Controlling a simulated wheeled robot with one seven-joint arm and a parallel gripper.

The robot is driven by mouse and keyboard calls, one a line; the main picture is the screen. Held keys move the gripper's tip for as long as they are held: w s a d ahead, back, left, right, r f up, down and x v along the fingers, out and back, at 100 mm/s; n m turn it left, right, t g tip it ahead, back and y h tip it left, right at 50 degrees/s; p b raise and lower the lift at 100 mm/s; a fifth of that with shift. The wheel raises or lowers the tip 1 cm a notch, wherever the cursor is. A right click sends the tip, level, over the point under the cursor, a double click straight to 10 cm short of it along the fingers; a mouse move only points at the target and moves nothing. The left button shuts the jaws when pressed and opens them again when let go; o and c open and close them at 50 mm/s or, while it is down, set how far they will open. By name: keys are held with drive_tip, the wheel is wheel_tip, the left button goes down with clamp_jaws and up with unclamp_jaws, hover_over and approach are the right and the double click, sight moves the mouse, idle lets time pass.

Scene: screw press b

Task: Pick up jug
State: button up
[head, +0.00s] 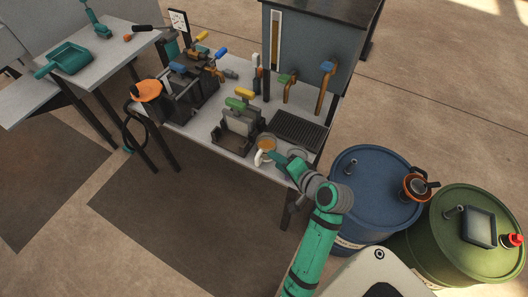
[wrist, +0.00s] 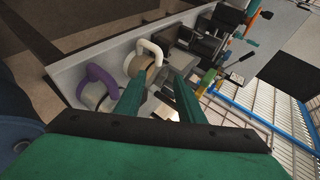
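A cream jug (head: 265,146) with brown contents stands near the front edge of the bench. It also shows in the wrist view (wrist: 148,50), its cream handle arching up just beyond my fingertips. A second vessel with a purple handle (wrist: 98,80) stands left of it in the wrist view; in the head view a grey round vessel (head: 297,154) is partly hidden by my arm. My gripper (wrist: 160,73) has its two teal fingers apart with nothing clearly held. In the head view my gripper (head: 279,160) is right beside the cream jug; contact cannot be told.
The bench (head: 215,125) holds a dark press with a yellow handle (head: 244,93), a black drain grate (head: 297,129) and several taps and tools. A blue drum (head: 365,180) and a green drum (head: 455,250) stand to the right. Open floor lies left of the bench front.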

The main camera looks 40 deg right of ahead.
sight(261, 153)
drive_tip(key=shift+a+f+x, duration=0.1)
drive_tip(key=shift+a+x, duration=0.05)
drive_tip(key=shift+x, duration=2.15)
drive_tip(key=shift+a+f+x, duration=0.1)
drive_tip(key=shift+x, duration=2.15)
drive_tip(key=shift+s, duration=0.1)
drive_tip(key=shift+c, duration=0.7)
clamp_jaws()
